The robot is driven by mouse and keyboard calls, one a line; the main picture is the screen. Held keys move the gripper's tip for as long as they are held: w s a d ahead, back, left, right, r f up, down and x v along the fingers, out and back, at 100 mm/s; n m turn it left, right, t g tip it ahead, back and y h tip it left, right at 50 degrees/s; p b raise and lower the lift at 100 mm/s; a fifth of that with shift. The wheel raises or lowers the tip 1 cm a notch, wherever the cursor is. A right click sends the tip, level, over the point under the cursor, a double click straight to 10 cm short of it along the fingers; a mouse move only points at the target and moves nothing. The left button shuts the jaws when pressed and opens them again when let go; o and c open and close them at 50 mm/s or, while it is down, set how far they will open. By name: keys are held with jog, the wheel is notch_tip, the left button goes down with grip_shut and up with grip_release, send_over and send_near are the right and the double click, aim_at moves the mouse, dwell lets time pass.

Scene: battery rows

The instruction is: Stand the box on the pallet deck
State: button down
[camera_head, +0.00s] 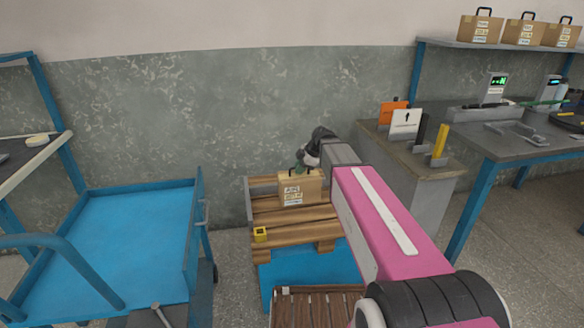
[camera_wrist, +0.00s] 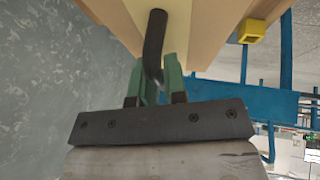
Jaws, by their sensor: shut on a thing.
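The box (camera_head: 299,188) is tan, with a white printed label on its front and a dark handle on top. It is upright at the pallet deck (camera_head: 277,218), which has brown wooden slats. I cannot tell whether its base touches the slats. My gripper (camera_head: 299,167) is above the box, partly hidden by my pink arm. In the wrist view my gripper's green fingers (camera_wrist: 155,82) are shut on the black handle (camera_wrist: 154,45) of the box (camera_wrist: 192,22).
A small yellow block (camera_head: 260,234) sits at the pallet's front left. A blue cart (camera_head: 130,232) stands left. A grey cabinet (camera_head: 430,190) with card holders and a blue-legged bench (camera_head: 510,143) stand right. Similar boxes (camera_head: 480,29) are on a high shelf. Another slatted pallet (camera_head: 290,305) lies in front.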

aim_at(301, 177)
jog(key=shift+w+d+f, duration=0.25)
jog(key=shift+d+f, duration=0.05)
jog(key=shift+d, duration=0.05)
jog(key=shift+f, duration=2)
jog(key=c, duration=1.2)
grip_release()
jog(key=shift+o, duration=0.2)
